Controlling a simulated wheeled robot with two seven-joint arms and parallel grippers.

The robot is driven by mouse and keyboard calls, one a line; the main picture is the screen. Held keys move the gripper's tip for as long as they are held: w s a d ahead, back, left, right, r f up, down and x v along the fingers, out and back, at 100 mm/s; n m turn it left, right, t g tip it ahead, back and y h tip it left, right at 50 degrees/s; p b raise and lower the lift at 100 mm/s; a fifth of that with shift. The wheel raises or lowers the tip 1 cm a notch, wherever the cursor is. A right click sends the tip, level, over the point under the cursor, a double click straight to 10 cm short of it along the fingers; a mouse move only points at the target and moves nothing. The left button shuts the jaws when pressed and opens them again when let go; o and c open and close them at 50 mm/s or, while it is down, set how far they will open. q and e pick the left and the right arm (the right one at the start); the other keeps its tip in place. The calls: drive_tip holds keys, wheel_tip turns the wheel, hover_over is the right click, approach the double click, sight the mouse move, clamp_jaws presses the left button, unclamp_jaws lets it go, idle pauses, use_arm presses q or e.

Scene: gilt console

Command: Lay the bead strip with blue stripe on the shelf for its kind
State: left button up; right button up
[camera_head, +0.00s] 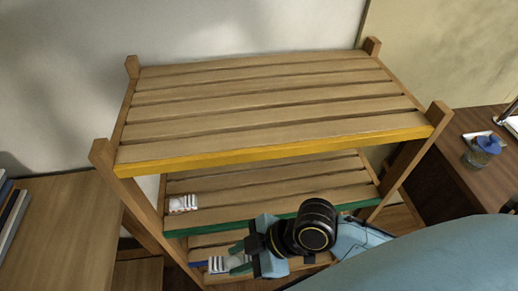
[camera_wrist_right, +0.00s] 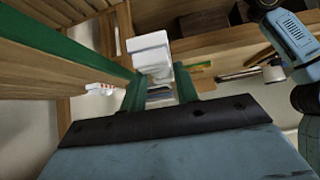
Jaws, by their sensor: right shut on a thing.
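My right gripper (camera_head: 238,259) is at the front of the rack's lowest visible shelf, its green fingers pointing left. It is shut on a white bead strip (camera_head: 219,265), which also shows between the fingers in the right wrist view (camera_wrist_right: 150,52). I cannot clearly make out the stripe on it. My left gripper is not in view.
Another white strip pack (camera_head: 182,203) lies on the green-edged shelf at its left. The top shelf is empty.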

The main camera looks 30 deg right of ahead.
drive_tip(key=shift+s+d+r+g, duration=0.1)
drive_tip(key=shift+d+r+g, duration=0.1)
drive_tip(key=shift+g, duration=0.1)
drive_tip(key=shift+n, duration=0.3)
drive_tip(key=w+d, duration=0.1)
drive_tip(key=w, duration=0.3)
drive_tip(key=w+d, duration=0.1)
drive_tip(key=w, duration=0.3)
drive_tip(key=w+d+p, duration=0.1)
drive_tip(key=w, duration=0.3)
drive_tip(key=shift+d, duration=0.15)
drive_tip(key=shift+w+d, duration=0.2)
drive_tip(key=shift+w, duration=0.35)
drive_tip(key=w, duration=0.2)
drive_tip(key=w+d, duration=0.1)
drive_tip(key=w, duration=0.1)
drive_tip(key=shift+s+f, duration=0.2)
drive_tip(key=shift+f, duration=0.4)
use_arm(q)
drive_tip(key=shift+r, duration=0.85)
use_arm(e)
drive_tip(key=shift+s+f, duration=0.1)
drive_tip(key=shift+f, duration=0.05)
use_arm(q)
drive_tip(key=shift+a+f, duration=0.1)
use_arm(e)
drive_tip(key=o, duration=1)
drive_tip(key=shift+f, duration=0.1)
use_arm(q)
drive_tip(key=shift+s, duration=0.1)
